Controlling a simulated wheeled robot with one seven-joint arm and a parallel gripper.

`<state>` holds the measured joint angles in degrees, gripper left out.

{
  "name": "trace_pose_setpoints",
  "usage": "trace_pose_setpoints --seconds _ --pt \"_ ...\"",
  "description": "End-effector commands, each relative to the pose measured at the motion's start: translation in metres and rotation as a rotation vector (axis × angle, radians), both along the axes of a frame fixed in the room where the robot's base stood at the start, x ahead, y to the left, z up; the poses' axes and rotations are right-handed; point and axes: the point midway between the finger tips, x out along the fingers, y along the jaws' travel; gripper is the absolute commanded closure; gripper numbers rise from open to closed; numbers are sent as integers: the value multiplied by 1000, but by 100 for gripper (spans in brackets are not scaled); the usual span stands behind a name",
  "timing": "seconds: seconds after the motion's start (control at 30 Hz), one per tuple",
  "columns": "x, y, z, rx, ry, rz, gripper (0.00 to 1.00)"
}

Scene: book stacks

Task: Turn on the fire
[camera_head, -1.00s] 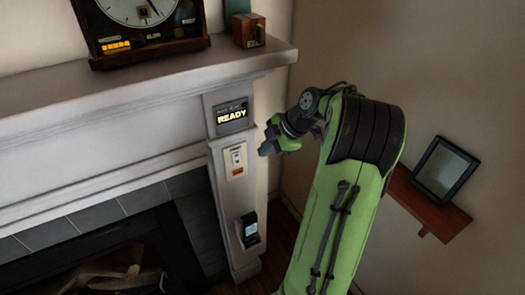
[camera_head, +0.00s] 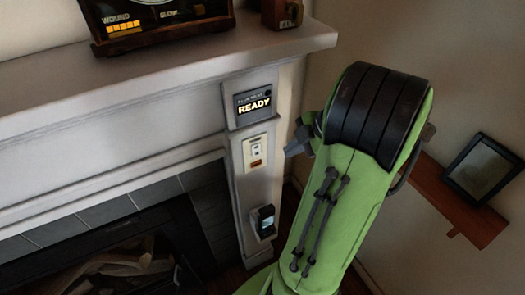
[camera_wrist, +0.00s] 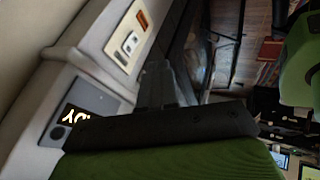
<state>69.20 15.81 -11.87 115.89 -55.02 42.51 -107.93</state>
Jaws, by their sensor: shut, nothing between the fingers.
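The fireplace (camera_head: 95,218) stands at the left, with pale logs (camera_head: 120,265) in its dark opening and no flame visible. On its right pillar, a dark display (camera_head: 255,103) reads "READY". Below it is a cream switch plate (camera_head: 255,152) with a small red mark, also in the wrist view (camera_wrist: 129,42). A small dark device with a screen (camera_head: 265,221) sits lower on the pillar. My gripper (camera_head: 291,149) is shut and empty, just right of the switch plate and apart from it in the picture. My arm hides part of it. Its fingers also show in the wrist view (camera_wrist: 160,82).
The mantel shelf (camera_head: 180,65) juts out above the panels, carrying a clock (camera_head: 150,22) and a small wooden box (camera_head: 283,12). A wall shelf (camera_head: 455,205) with a framed picture (camera_head: 482,168) is close to the right of my arm.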

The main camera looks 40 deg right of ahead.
Motion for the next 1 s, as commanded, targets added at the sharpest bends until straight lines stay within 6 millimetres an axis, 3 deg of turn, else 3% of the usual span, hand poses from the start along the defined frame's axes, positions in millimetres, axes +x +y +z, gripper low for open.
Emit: trace_pose_setpoints --seconds 0.17,0.6,0.8,1.0 --pt "8 4 -11 4 -1 4 100" --pt "59 22 -86 2 1 5 100" --pt "87 13 -86 0 1 4 100" --pt "92 11 -87 -1 1 0 100"
